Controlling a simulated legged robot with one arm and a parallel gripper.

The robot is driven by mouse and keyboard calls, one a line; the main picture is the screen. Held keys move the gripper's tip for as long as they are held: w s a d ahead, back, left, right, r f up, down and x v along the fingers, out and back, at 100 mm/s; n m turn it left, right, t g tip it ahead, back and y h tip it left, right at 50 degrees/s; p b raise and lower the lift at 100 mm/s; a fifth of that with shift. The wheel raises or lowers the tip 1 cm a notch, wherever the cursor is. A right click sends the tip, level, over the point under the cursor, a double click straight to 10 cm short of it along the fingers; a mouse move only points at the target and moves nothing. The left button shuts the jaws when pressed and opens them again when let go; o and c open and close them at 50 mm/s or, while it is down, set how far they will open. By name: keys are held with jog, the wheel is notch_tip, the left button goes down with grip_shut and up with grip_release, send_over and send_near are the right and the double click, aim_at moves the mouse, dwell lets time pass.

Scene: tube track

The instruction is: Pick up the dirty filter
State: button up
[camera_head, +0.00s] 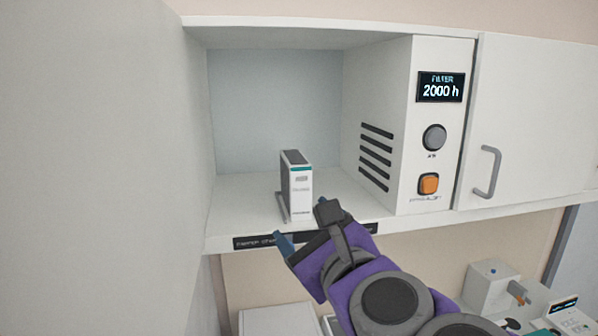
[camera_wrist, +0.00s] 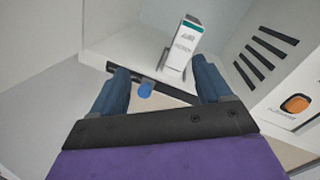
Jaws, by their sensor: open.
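The filter (camera_head: 297,187) is a slim white upright cartridge with a dark top and a teal band. It stands on the floor of an open white compartment, near its front edge. In the wrist view the filter (camera_wrist: 183,45) shows beyond the fingertips, nearer the right finger. My gripper (camera_head: 302,222) is open and empty, in front of the shelf edge and just short of the filter. In the wrist view my gripper (camera_wrist: 163,82) has its two blue fingers spread apart. Whether the filter is dirty cannot be told from its surface.
A panel (camera_head: 440,120) right of the compartment has a "FILTER 2000 h" display, a grey knob and an orange button (camera_head: 428,184). Dark vent slots (camera_head: 376,157) line the compartment's right wall. A closed cabinet door (camera_head: 530,125) is at right. A white door or wall (camera_head: 95,170) fills the left.

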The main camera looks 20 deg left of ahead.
aim_at(302, 172)
jog(key=w+a+r+m+h+p, duration=0.1)
jog(key=w+a+m, duration=0.1)
jog(key=w, duration=0.2)
jog(key=w+a+r+m+t+h+p, duration=0.1)
jog(key=w+a+m, duration=0.1)
jog(key=w, duration=0.3)
jog(key=w+a+r+m+t+p, duration=0.1)
jog(key=w+a+m+p, duration=0.1)
jog(key=w+m, duration=0.2)
jog(key=shift+w+a+r+h, duration=0.15)
jog(key=shift+w+h, duration=0.25)
jog(key=shift+w, duration=0.6)
jog(key=x, duration=0.2)
jog(key=p+x, duration=0.1)
jog(key=shift+w+f, duration=0.1)
jog(key=shift+f, duration=0.2)
jog(key=shift+w+a, duration=0.35)
jog(key=shift+a, duration=0.3)
jog(key=shift+d+r, duration=0.1)
jog(key=shift+d, duration=0.3)
jog(key=c, duration=0.6)
jog(key=shift+a, duration=0.2)
jog(key=c, duration=0.5)
